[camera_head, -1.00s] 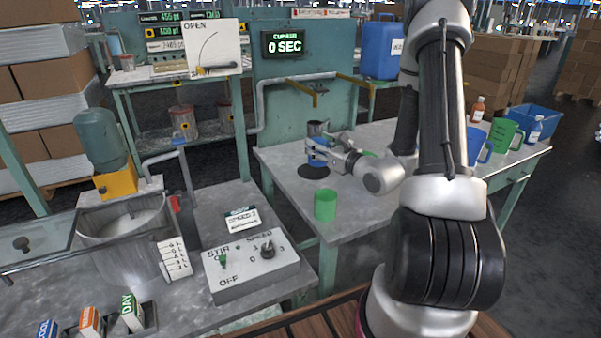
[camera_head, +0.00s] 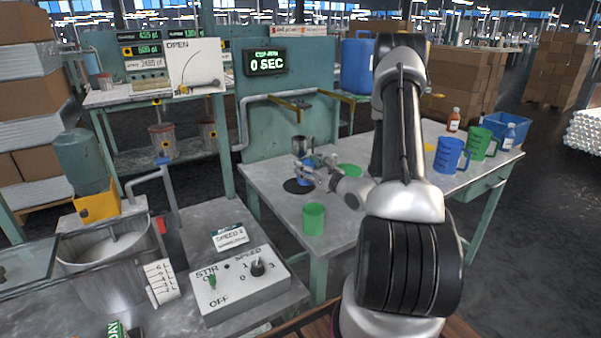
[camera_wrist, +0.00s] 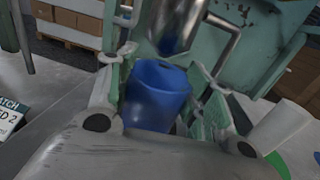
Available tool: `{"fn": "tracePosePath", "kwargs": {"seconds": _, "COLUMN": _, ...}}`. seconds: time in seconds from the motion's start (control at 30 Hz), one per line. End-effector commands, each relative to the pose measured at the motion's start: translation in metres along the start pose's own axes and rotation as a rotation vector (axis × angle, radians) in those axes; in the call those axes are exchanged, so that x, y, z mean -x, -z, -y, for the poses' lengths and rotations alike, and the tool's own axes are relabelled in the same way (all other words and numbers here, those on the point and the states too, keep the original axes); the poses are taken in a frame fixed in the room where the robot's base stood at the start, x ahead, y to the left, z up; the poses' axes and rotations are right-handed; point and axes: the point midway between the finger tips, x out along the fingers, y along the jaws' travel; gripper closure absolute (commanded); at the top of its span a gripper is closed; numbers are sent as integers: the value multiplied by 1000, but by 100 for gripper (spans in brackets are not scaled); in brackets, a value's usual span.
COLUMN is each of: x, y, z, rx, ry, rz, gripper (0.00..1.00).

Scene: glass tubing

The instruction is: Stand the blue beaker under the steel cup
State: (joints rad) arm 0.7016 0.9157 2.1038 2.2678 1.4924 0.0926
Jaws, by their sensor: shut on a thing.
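The blue beaker (camera_head: 306,174) is between the fingers of my gripper (camera_head: 303,168) at the small black disc (camera_head: 297,187) on the grey table. In the wrist view the beaker (camera_wrist: 155,97) looks upright, with a finger on each side; my gripper (camera_wrist: 162,78) is shut on it. The steel cup (camera_head: 302,146) hangs above the beaker. It also shows in the wrist view (camera_wrist: 173,25), just over and beyond the beaker's rim. The beaker's lower part is hidden by the gripper, and I cannot tell whether its base touches the disc.
A green beaker (camera_head: 313,219) stands near the table's front edge. A green round thing (camera_head: 349,171) is partly hidden behind my arm. A blue jug (camera_head: 448,156), a green jug (camera_head: 478,143) and a blue bin (camera_head: 507,136) stand at the right. A pipe runs behind the steel cup.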

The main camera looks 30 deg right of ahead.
Motion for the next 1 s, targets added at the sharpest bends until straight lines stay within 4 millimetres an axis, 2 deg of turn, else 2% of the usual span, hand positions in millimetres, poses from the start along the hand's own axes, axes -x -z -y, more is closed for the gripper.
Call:
{"fn": "tracePosePath", "kwargs": {"seconds": 0.1, "x": -18, "y": 0, "z": 0, "rx": 1, "ry": -1, "rz": 0, "gripper": 77}}
{"fn": "tracePosePath", "kwargs": {"seconds": 0.27, "x": -28, "y": 0, "z": 0, "rx": 0, "ry": 1, "rz": 1, "gripper": 77}}
{"fn": "tracePosePath", "kwargs": {"seconds": 0.37, "x": -40, "y": 0, "z": -1, "rx": 0, "ry": -2, "rz": 1, "gripper": 77}}
{"fn": "tracePosePath", "kwargs": {"seconds": 0.5, "x": -38, "y": 28, "z": 0, "rx": -4, "ry": 1, "rz": -3, "gripper": 77}}
{"fn": "tracePosePath", "kwargs": {"seconds": 0.57, "x": -38, "y": 35, "z": 0, "rx": -4, "ry": 1, "rz": -2, "gripper": 77}}
{"fn": "tracePosePath", "kwargs": {"seconds": 0.9, "x": -38, "y": 38, "z": 0, "rx": -1, "ry": 1, "rz": 0, "gripper": 77}}
{"fn": "tracePosePath", "kwargs": {"seconds": 0.93, "x": -38, "y": 37, "z": 0, "rx": -1, "ry": 1, "rz": 0, "gripper": 46}}
{"fn": "tracePosePath", "kwargs": {"seconds": 1.0, "x": -38, "y": 37, "z": 0, "rx": -1, "ry": 1, "rz": 0, "gripper": 33}}
